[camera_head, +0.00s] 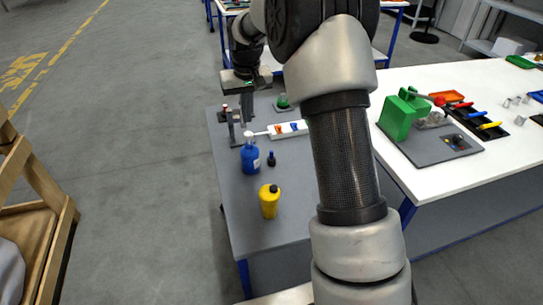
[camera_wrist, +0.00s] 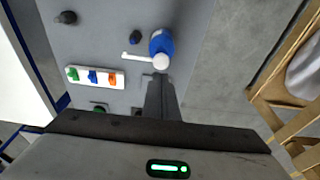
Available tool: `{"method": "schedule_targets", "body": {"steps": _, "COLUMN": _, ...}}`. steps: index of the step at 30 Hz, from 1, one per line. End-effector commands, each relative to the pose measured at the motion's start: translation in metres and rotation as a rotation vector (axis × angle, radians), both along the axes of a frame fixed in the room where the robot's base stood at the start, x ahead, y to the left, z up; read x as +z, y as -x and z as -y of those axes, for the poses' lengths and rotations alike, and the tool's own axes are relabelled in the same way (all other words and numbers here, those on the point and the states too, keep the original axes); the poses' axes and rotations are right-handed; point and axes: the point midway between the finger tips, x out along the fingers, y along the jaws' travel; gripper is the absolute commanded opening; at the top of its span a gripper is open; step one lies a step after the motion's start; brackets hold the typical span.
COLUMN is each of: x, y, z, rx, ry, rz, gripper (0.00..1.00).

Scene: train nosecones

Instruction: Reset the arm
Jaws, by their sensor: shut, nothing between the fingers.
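My gripper (camera_head: 247,119) hangs from my arm, pointing down over the far left part of the grey table (camera_head: 240,205). In the wrist view its fingers (camera_wrist: 160,82) are together with nothing between them. A blue spray bottle with a white top (camera_head: 250,157) stands upright on the table, close to the gripper in the picture. It also shows in the wrist view (camera_wrist: 160,42), just beyond the fingertips. I cannot tell the exact gap between them. My arm hides part of the table's right side.
A small dark bottle (camera_head: 271,159) and a yellow bottle (camera_head: 269,202) stand nearby. A white tray (camera_head: 278,133) holds small coloured pieces. A white table (camera_head: 405,83) on the right carries a green device (camera_head: 398,118) and tools. A wooden frame (camera_head: 38,180) stands left; open floor lies between.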

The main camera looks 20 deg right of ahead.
Motion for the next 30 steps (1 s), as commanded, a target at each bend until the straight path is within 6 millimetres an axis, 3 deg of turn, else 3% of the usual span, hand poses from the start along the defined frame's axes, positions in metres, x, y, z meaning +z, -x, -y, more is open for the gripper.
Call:
{"method": "schedule_targets", "body": {"steps": 7, "x": 0.026, "y": 0.000, "z": 0.000, "rx": 0.000, "ry": 0.000, "rz": 0.001, "gripper": 0.00}}
{"method": "schedule_targets", "body": {"steps": 23, "x": 0.030, "y": 0.002, "z": 0.000, "rx": 0.000, "ry": 0.000, "rz": 0.003, "gripper": 0.00}}
{"method": "schedule_targets", "body": {"steps": 26, "x": 0.049, "y": 0.011, "z": -0.001, "rx": 0.002, "ry": 0.004, "rz": 0.015, "gripper": 0.00}}
{"method": "schedule_targets", "body": {"steps": 30, "x": 0.100, "y": 0.045, "z": -0.001, "rx": 0.005, "ry": 0.013, "rz": 0.049, "gripper": 0.00}}
